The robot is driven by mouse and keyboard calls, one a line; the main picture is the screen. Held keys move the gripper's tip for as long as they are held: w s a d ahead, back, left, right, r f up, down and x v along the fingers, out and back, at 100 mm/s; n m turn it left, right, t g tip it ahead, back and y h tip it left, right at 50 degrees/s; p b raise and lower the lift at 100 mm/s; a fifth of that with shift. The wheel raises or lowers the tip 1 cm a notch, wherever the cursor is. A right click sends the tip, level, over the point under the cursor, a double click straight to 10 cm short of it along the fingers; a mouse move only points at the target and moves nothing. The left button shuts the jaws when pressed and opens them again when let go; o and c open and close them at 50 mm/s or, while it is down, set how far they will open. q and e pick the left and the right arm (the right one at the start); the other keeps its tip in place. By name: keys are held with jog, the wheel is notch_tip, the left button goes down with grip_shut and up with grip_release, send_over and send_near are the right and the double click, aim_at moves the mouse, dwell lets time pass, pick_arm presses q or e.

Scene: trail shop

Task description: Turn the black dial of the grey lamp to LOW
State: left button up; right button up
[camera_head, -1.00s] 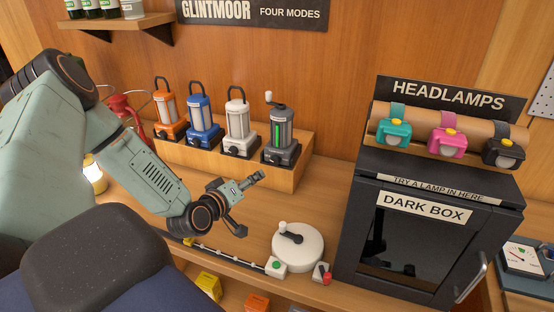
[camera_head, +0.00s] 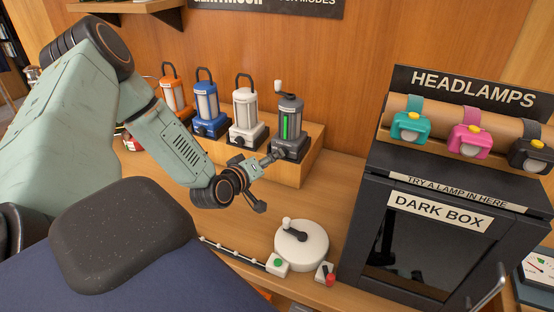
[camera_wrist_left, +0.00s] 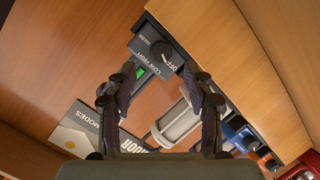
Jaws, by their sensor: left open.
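The grey lamp (camera_head: 289,128) stands at the right end of the wooden step, with a green strip on its front and a crank on top. Its grey base (camera_wrist_left: 146,42) is at the top of the left wrist view. The black dial (camera_wrist_left: 160,48) sits there among printed labels, OFF and LOW HIGH readable; I cannot tell which mark it points to. My left gripper (camera_head: 266,183) is open just in front of this base, one finger covering part of it. In the wrist view its fingers (camera_wrist_left: 159,76) are spread, with the dial beyond the tips and apparently untouched. My right gripper is out of view.
White (camera_head: 243,117), blue (camera_head: 207,108) and orange (camera_head: 173,94) lamps stand left of the grey one on the step (camera_head: 302,168). The dark box (camera_head: 430,240) stands at the right.

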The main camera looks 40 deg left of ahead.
pick_arm(q)
jog(key=b+x, duration=0.1)
jog(key=x, duration=0.3)
jog(key=shift+w, duration=0.1)
jog(key=shift+w+f, duration=0.4)
jog(key=shift+w, duration=0.15)
jog(key=c, duration=0.3)
jog(key=shift+a, duration=0.1)
jog(key=shift+c, duration=1)
jog(key=shift+s+r, duration=0.2)
jog(key=shift+s, duration=0.1)
jog(key=c, duration=0.5)
jog(key=shift+w+f, duration=0.1)
jog(key=shift+w, duration=0.05)
grip_shut()
